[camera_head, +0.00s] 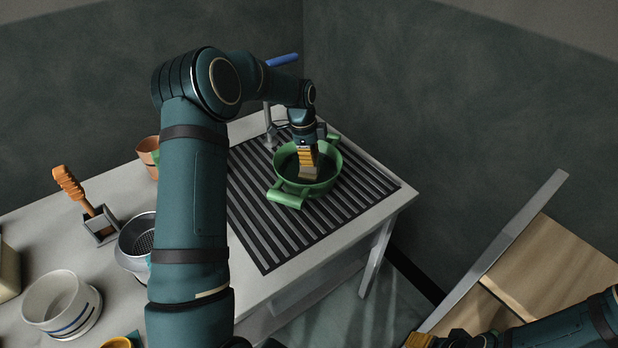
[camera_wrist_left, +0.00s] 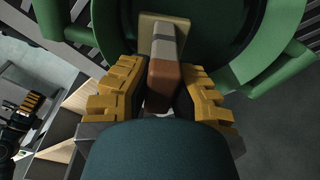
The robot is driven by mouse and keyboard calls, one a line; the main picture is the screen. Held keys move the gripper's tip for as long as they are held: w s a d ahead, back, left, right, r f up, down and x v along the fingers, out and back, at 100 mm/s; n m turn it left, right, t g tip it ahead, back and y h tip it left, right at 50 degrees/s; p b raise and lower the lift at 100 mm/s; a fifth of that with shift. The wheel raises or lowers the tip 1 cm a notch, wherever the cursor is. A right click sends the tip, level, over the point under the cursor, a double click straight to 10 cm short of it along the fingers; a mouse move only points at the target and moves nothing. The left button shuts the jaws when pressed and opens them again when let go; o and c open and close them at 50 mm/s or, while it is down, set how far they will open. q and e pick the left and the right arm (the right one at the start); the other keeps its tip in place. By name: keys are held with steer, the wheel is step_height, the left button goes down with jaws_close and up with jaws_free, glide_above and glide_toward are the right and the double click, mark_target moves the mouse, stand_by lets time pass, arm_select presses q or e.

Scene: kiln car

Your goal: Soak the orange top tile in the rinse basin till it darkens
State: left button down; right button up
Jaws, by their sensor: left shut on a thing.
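My left gripper (camera_head: 308,158) points down into a green basin (camera_head: 287,198) with two handles on the drain rack. My right gripper (camera_head: 432,340) shows only partly at the bottom edge, away from the basin.
The dark slatted rack (camera_head: 262,235) has free room around the basin. A tap (camera_head: 268,122) stands behind. A white bowl (camera_head: 62,303), a strainer (camera_head: 138,240), an orange-handled tool (camera_head: 72,188) and a peach cup (camera_head: 149,152) stand left. Wooden shelving (camera_head: 560,265) is at right.

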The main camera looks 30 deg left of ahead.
arm_select(q)
steer(key=shift+r+p, duration=1.75)
steer(key=shift+r, duration=1.1)
